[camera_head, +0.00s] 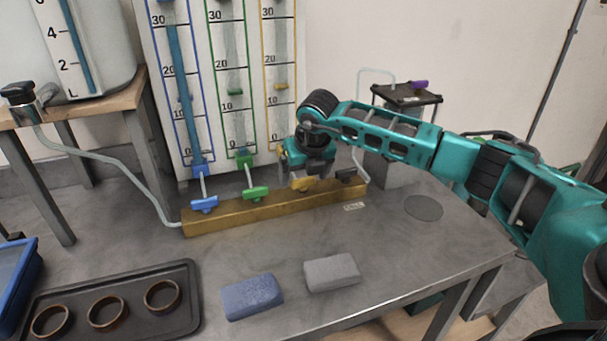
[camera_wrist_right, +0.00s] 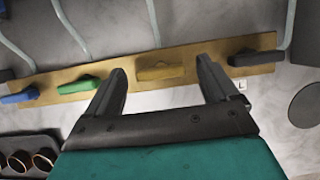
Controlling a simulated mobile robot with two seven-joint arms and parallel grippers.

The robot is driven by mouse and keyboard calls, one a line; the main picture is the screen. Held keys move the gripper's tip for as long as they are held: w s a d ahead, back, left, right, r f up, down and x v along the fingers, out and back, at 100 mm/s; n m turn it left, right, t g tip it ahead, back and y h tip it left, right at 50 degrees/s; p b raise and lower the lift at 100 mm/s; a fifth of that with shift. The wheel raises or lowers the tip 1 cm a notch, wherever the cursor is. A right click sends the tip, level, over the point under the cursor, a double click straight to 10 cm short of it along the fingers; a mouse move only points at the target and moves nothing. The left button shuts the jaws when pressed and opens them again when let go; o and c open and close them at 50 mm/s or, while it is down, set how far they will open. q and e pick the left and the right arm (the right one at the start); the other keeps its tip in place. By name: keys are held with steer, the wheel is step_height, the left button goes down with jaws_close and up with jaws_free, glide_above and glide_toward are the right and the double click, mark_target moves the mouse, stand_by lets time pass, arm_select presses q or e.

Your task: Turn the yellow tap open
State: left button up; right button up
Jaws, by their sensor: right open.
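The yellow tap (camera_head: 303,184) sits on the brass manifold bar (camera_head: 228,220), between the green tap and the dark tap. In the right wrist view, the yellow tap's handle (camera_wrist_right: 160,72) lies roughly along the bar. My right gripper (camera_head: 299,177) is at the yellow tap and partly covers it in the head view. In the right wrist view, its two fingers (camera_wrist_right: 161,80) are open, one on each side of the handle, with gaps to it. I cannot tell the fingertips' height against the handle. My left gripper is in neither view.
The green tap (camera_head: 256,192) and blue tap (camera_head: 204,204) are left of the yellow one; the dark tap (camera_head: 346,175) is right. Gauge tubes (camera_head: 232,60) rise behind. A blue block (camera_head: 252,297), grey block (camera_head: 332,272) and black tray (camera_head: 185,325) lie in front.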

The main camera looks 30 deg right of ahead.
steer(key=shift+w+f, duration=0.15)
steer(key=shift+f, duration=0.15)
steer(key=shift+c, duration=0.4)
steer(key=c, duration=1)
